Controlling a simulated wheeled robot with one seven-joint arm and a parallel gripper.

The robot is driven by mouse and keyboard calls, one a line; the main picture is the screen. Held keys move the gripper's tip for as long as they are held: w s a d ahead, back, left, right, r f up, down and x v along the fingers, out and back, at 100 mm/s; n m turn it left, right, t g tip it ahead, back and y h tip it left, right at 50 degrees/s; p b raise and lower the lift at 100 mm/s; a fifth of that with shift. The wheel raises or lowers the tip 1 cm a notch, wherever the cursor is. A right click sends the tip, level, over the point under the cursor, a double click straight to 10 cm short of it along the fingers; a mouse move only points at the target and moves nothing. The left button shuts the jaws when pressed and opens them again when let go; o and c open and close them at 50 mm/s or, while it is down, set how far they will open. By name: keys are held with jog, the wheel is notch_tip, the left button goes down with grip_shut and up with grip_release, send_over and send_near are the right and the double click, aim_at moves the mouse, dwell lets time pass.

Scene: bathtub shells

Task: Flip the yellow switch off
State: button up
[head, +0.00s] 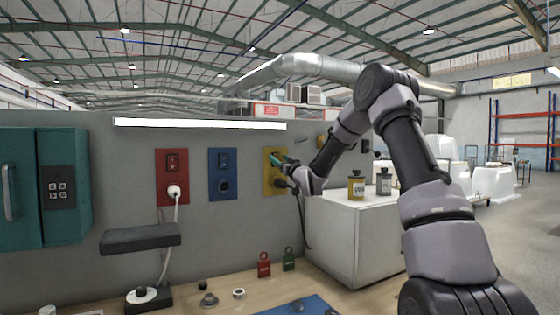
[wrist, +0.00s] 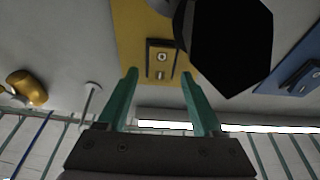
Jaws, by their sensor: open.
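The yellow switch panel (head: 267,185) is on the grey wall, right of the blue panel. My gripper (head: 284,161) is in front of its upper part and hides the switch in the head view. In the wrist view the yellow panel (wrist: 132,30) fills the top middle, with a dark-framed rocker switch (wrist: 161,60) on it. My gripper (wrist: 159,76) has its two teal fingers apart, one on either side of the switch in the picture, with nothing between them. Whether the fingers touch the panel, and which way the rocker is set, I cannot tell.
A large black shape (wrist: 235,45), perhaps a plug, covers part of the yellow panel beside the switch. A blue panel (head: 222,174) and a red panel (head: 172,177) are to the left. A white cabinet (head: 345,235) carrying bottles stands below right. A workbench (head: 225,285) runs below.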

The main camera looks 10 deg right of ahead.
jog(key=v, duration=1)
jog(key=shift+s, duration=0.3)
jog(key=shift+d, duration=0.1)
